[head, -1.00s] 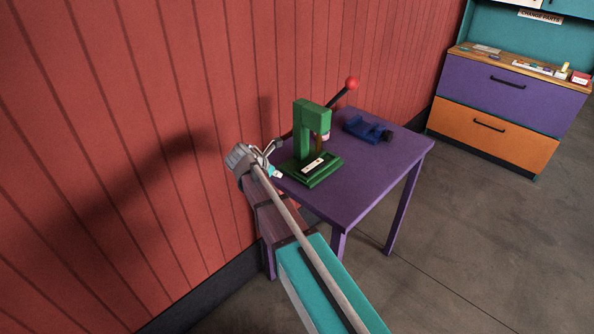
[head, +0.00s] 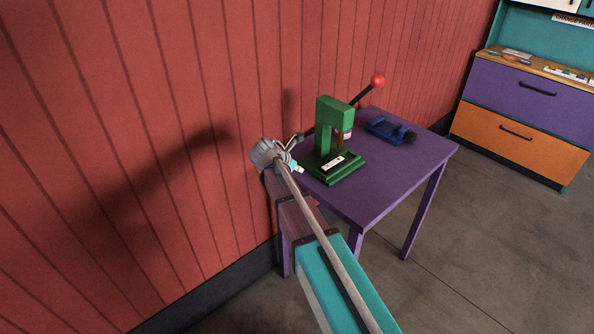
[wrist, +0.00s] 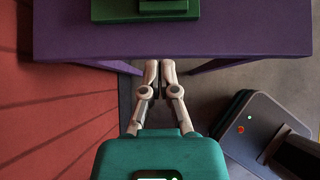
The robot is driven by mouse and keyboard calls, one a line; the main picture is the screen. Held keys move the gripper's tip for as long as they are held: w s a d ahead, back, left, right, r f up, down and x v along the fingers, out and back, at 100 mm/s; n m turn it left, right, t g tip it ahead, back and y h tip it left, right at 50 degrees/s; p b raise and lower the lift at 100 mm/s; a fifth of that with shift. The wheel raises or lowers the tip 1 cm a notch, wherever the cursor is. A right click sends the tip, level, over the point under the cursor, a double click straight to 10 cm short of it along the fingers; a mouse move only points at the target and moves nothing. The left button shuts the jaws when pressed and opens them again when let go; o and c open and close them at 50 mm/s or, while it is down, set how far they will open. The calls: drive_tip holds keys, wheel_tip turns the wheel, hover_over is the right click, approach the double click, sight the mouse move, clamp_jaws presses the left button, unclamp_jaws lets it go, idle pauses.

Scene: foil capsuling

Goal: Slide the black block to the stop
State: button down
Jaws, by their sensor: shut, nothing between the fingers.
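A green press (head: 334,112) with a red-knobbed lever (head: 377,81) stands on the purple table (head: 400,180). Its base carries a pale label strip. A blue fixture (head: 385,131) with a dark end piece lies behind it to the right. I cannot pick out a black block for certain in either view. My gripper (head: 296,168) is just left of the press base in the head view, apart from it as far as I can tell. In the wrist view my gripper (wrist: 160,64) is shut and empty, its tips short of the table's front edge.
A red plank wall (head: 130,130) runs close along the left of the table. A cabinet with purple and orange drawers (head: 525,135) stands at the right.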

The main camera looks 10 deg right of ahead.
sight(324, 166)
drive_tip(key=b+x, duration=0.5)
drive_tip(key=x, duration=0.2)
drive_tip(key=shift+w+f, duration=0.1)
drive_tip(key=shift+f, duration=0.2)
drive_tip(key=shift+w+d, duration=0.9)
drive_tip(key=shift+d, duration=0.3)
drive_tip(key=shift+w+d, duration=0.4)
drive_tip(key=shift+d, duration=0.15)
drive_tip(key=shift+d, duration=0.1)
drive_tip(key=shift+w+d, duration=1.05)
drive_tip(key=shift+d, duration=0.25)
drive_tip(key=shift+s+a, duration=0.1)
drive_tip(key=shift+a, duration=0.05)
